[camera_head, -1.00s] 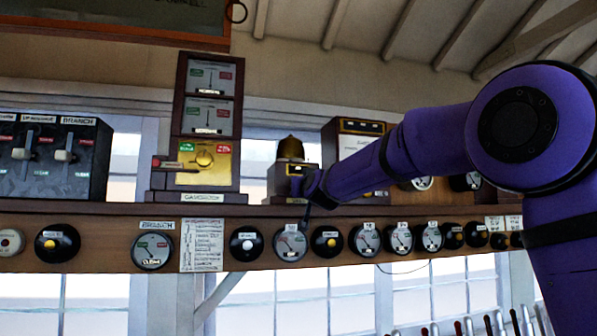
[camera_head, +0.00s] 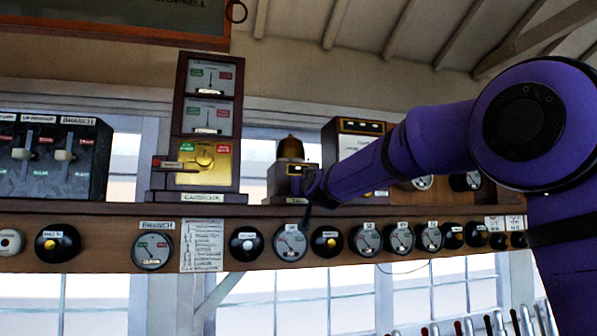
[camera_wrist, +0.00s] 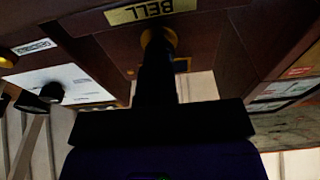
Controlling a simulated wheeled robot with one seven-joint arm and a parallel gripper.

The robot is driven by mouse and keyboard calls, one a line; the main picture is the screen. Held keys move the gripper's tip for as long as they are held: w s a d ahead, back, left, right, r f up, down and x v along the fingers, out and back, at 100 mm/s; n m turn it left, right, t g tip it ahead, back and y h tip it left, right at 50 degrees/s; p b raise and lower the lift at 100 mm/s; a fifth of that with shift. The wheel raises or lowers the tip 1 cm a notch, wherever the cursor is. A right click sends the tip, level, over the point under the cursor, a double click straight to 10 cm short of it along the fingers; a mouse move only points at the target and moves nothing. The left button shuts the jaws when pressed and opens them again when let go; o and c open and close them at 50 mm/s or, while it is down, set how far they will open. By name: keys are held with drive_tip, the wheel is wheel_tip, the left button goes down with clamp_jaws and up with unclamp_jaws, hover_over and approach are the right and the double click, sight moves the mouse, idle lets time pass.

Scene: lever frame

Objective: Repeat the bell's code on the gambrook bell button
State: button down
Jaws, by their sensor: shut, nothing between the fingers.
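The brass-domed bell (camera_head: 290,149) stands on a small wooden box on the shelf. In the wrist view its BELL plate (camera_wrist: 150,11) appears upside down. A brass button (camera_wrist: 168,37) sits by that plate, partly covered by my dark fingers. My gripper (camera_wrist: 157,50) is shut and empty, its tips at or just in front of the button; I cannot tell whether they touch. In the head view my purple arm comes in from the right and ends beside the bell box. The gambrook instrument (camera_head: 206,163), with a yellow lower panel, stands to the left.
A grey switch box (camera_head: 50,160) stands at the far left of the shelf. Another wooden instrument (camera_head: 345,135) is behind my arm. Round dials and black push buttons line the shelf front (camera_head: 110,225), with a paper card (camera_head: 202,245) among them. Lever tops show at the lower right.

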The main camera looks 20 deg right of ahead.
drive_tip(key=shift+w, duration=0.25)
drive_tip(key=shift+s, duration=0.7)
drive_tip(key=shift+s, duration=0.1)
drive_tip(key=s, duration=0.5)
idle(0.4)
drive_tip(key=s+f, duration=0.1)
drive_tip(key=s, duration=0.9)
drive_tip(key=shift+s+f, duration=0.3)
drive_tip(key=shift+f, duration=0.05)
